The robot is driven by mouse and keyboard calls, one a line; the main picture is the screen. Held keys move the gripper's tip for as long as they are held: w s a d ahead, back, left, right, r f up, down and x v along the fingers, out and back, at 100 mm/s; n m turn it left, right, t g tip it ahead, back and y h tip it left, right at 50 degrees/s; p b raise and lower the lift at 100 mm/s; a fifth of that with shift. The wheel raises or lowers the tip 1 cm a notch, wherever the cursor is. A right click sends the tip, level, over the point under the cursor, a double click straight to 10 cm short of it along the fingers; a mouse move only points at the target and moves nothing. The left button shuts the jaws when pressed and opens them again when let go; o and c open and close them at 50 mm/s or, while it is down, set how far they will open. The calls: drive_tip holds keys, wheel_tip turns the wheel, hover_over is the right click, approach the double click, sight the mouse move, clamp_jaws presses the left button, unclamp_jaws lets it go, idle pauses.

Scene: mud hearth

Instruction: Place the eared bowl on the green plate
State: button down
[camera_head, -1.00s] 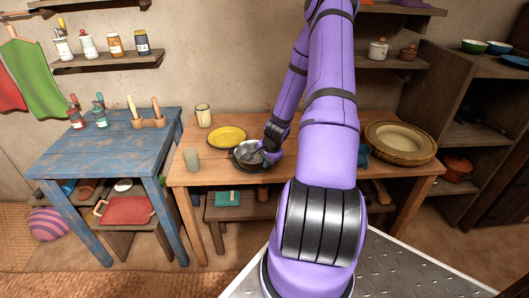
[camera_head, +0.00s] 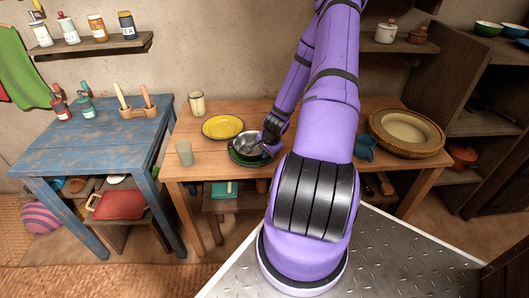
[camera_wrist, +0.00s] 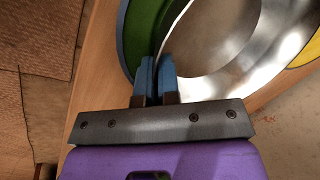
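The eared bowl (camera_head: 243,141) is a shiny metal bowl on the wooden table. In the head view it overlaps the far part of the green plate (camera_head: 246,161); whether it rests on it or hangs just above is unclear. In the wrist view the bowl (camera_wrist: 226,40) lies right of the plate's green surface and blue rim (camera_wrist: 146,25). My gripper (camera_head: 265,144) is at the bowl's right side. Its two blue fingers (camera_wrist: 156,78) are close together on the bowl's edge; the ear is hidden between them.
A yellow plate (camera_head: 222,127) lies behind and left of the bowl. A cream mug (camera_head: 197,103) and a grey-green cup (camera_head: 184,153) stand at the table's left. A blue jug (camera_head: 364,147) and a wide basket tray (camera_head: 437,143) are to the right. The table's front edge is close.

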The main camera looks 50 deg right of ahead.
drive_tip(key=c, duration=1.6)
unclamp_jaws()
drive_tip(key=shift+f, duration=0.1)
drive_tip(key=v, duration=1.2)
drive_tip(key=w+a+r+n, duration=0.3)
drive_tip(key=a+r+n, duration=0.2)
drive_tip(key=a+r, duration=0.55)
drive_tip(key=w+a+r+n, duration=0.3)
drive_tip(key=a+r+n, duration=0.3)
drive_tip(key=r, duration=0.8)
drive_tip(key=s+a+r+n, duration=0.2)
drive_tip(key=s+a+r, duration=0.3)
drive_tip(key=s+a+r+n+t, duration=0.1)
drive_tip(key=s+a+r+n, duration=0.2)
drive_tip(key=s+a+r, duration=0.2)
drive_tip(key=s+a+r+n, duration=0.3)
drive_tip(key=s+a+r, duration=0.2)
drive_tip(key=s+a, duration=0.2)
drive_tip(key=shift+t, duration=0.4)
